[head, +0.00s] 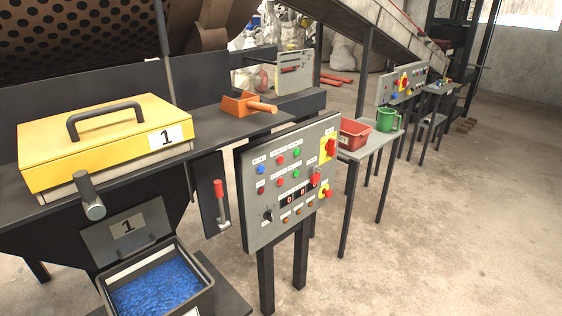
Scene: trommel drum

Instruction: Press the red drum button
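A grey control panel (249,215) stands on dark legs in the middle of the head view, tilted toward me. It carries several small buttons: an upper red button (279,160), a lower red button (280,182), a dark red button (261,191), a blue button (261,169) and a green button (297,152). The labels are too small to read, so I cannot tell which red one is the drum button. On its right side are a red-and-yellow switch (328,147) and a red knob on yellow (326,191). My gripper is not in view.
A yellow lidded box (104,141) marked 1 sits on the dark bench at left. Below it, an open bin (205,290) holds blue pieces. A red-handled lever (220,200) stands left of the panel. A side table (362,151) is behind the panel; floor at right is clear.

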